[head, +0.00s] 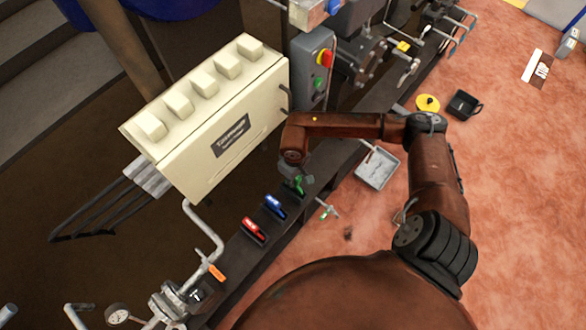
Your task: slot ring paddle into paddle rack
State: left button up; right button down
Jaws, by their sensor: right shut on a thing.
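My right gripper (295,172) reaches down at the end of the brown arm, over the dark beam, between the cream box and the grey tray. It is shut on a small green piece (298,186), partly hidden by the fingers. The green piece is at the upper end of a row with a blue piece (275,206) and a red piece (253,230) on the beam. I cannot tell for sure which thing is the ring paddle or the paddle rack, or whether the green piece touches the beam. My left gripper is not in view.
A cream box (215,125) with several raised blocks stands left of the gripper. A grey control box (313,70) is above it. A grey tray (378,165), a yellow disc (428,99) and a black bin (464,105) are on the reddish floor, which has free room at right.

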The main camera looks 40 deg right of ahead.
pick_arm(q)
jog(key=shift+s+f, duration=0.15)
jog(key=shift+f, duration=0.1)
pick_arm(e)
jog(key=shift+f, duration=0.35)
pick_arm(q)
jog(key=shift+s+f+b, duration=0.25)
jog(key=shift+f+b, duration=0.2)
jog(key=shift+b, duration=0.2)
pick_arm(e)
jog(key=shift+f, duration=0.6)
jog(key=c, duration=1.8)
grip_release()
jog(key=shift+o, duration=0.2)
jog(key=o, duration=0.5)
jog(key=shift+c, duration=0.2)
